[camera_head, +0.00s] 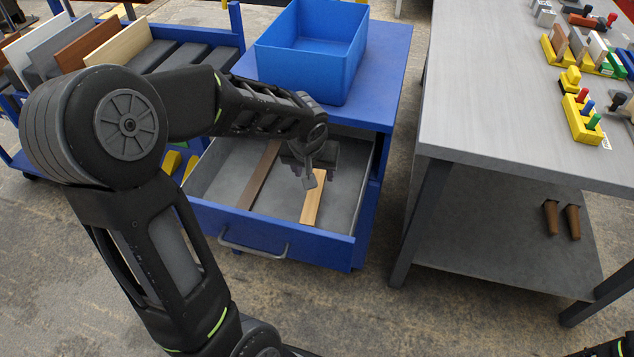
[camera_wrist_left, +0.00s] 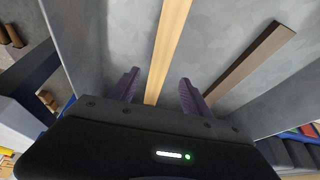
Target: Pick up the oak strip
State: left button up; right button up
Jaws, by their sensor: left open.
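The oak strip (camera_head: 312,198) is light wood and lies on the floor of the open drawer (camera_head: 341,205), right of a dark brown strip (camera_head: 261,175). In the left wrist view the oak strip (camera_wrist_left: 168,45) runs away between the fingers of my left gripper (camera_wrist_left: 160,88). The gripper is open, with one finger on each side of the strip. In the head view my left gripper (camera_head: 310,172) is over the drawer and hides the strip's far part. I cannot tell how high the fingers are above the drawer floor. My right gripper is not clearly seen.
A blue bin (camera_head: 315,62) stands on the blue cabinet (camera_head: 384,75) behind the drawer. A grey workbench (camera_head: 490,110) with small parts is at the right. A blue rack (camera_head: 238,30) holding several boards is at the left.

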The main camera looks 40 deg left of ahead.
pick_arm(q)
jog(key=shift+b+x, duration=0.35)
jog(key=shift+x, duration=2.3)
jog(key=shift+d, duration=0.1)
grip_shut()
